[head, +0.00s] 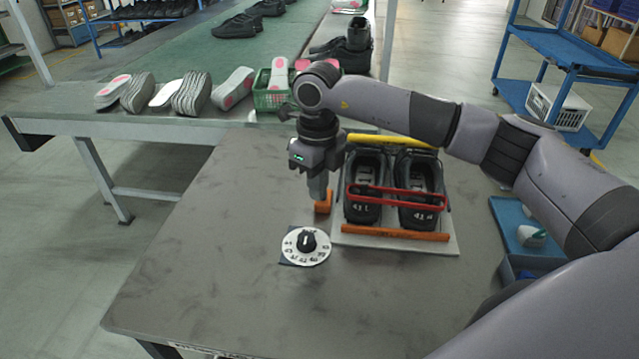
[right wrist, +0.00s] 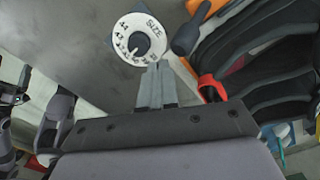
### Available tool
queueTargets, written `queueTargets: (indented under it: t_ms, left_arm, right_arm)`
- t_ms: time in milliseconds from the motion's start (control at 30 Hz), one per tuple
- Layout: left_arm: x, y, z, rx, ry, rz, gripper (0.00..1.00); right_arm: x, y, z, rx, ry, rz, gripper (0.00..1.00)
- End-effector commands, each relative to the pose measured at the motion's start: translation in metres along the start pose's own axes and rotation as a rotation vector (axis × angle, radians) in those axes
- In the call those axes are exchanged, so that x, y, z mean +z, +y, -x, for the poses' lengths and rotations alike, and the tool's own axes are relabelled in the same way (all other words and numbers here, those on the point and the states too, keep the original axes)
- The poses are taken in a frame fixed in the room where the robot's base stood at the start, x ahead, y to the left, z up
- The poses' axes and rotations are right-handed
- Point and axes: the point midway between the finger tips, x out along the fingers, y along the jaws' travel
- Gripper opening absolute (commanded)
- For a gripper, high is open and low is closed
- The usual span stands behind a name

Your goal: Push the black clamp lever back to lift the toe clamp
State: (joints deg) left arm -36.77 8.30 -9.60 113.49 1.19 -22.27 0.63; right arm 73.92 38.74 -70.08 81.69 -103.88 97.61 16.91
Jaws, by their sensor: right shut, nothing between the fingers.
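The red toe clamp (head: 398,197) lies across the toes of two black shoes (head: 418,172) held in a fixture (head: 345,238). Its red end also shows in the right wrist view (right wrist: 209,84). The black clamp lever (right wrist: 186,39) shows in the right wrist view, to the right of my fingertips and apart from them in the picture. In the head view I cannot make out the lever; my gripper covers that area.
A white size dial (head: 306,246) with a black knob sits just in front of my right gripper. A yellow bar (head: 393,141) runs along the fixture's back and an orange bar (head: 395,232) along its front. The table's (head: 200,280) left and front are clear.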

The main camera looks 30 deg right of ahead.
Motion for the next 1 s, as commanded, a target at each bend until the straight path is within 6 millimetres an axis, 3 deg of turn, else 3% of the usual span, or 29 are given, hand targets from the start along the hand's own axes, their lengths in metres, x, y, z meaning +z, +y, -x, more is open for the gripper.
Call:
queueTargets:
  t_ms: [600,1000]
  left_arm:
    - [-0.018,-0.004,0.02,-0.013,-0.003,-0.01,0.94]
    - [-0.017,-0.003,0.02,-0.012,-0.003,-0.01,0.94]
  right_arm:
    - [0.0,0.0,0.051,0.0,-0.001,0.001,0.0]
    - [0.0,0.001,0.051,0.001,-0.001,0.001,0.0]
